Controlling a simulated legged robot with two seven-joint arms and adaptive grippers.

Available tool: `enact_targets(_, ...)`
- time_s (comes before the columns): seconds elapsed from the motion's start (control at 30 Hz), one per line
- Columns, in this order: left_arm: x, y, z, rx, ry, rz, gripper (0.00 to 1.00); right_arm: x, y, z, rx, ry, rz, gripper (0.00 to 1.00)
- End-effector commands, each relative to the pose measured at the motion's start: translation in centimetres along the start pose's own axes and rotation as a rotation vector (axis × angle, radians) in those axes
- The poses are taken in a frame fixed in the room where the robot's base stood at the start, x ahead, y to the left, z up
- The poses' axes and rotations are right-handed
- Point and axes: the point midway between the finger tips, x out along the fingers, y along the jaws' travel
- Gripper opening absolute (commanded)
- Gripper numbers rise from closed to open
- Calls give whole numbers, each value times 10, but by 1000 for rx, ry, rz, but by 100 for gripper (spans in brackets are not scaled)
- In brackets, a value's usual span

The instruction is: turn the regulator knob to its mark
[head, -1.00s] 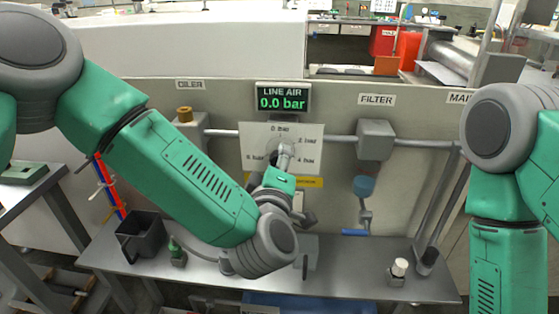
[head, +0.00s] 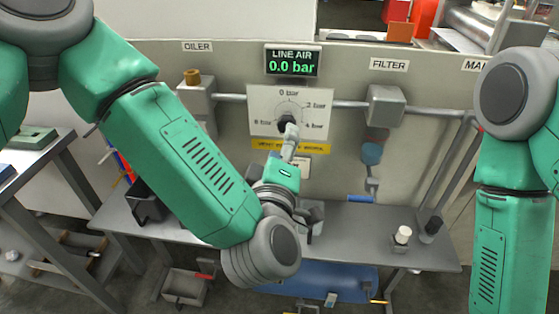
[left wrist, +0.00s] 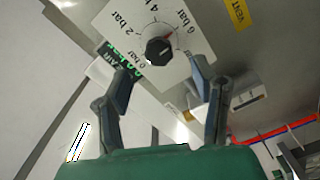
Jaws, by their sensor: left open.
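The black regulator knob (head: 286,126) sits on a white dial plate (head: 262,101) marked from 0 bar to 6 bar. In the left wrist view the knob (left wrist: 159,51) shows whole, with a small red mark at its edge between 4 bar and 6 bar. The display (head: 293,62) reads LINE AIR 0.0 bar. My left gripper (head: 290,135) is at the knob's lower side in the head view. In the left wrist view its fingers (left wrist: 160,82) are open and spread, with the knob ahead between them and not held. My right gripper is out of view.
A pipe runs past the oiler (head: 197,98) on the left and the filter (head: 385,106) on the right. A yellow label (head: 262,145) lies under the dial. The grey bench (head: 350,245) below holds a dark bin (head: 148,203) and a white-capped bottle (head: 402,236).

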Motion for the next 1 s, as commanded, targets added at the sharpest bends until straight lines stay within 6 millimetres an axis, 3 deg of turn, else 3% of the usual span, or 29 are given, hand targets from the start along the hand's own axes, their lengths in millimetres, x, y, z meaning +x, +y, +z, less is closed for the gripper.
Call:
enact_targets(0.1,-24,-1,1,2,-5,-3,53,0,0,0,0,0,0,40)
enact_targets(0.3,-47,-1,1,0,-2,-3,53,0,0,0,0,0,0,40)
enact_targets(0.83,-51,-2,1,2,-2,-3,53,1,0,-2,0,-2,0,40)
enact_targets(0.93,-51,-15,5,38,-38,-23,53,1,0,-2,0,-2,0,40)
enact_targets(1.0,-53,-40,13,102,-105,-60,53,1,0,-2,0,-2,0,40)
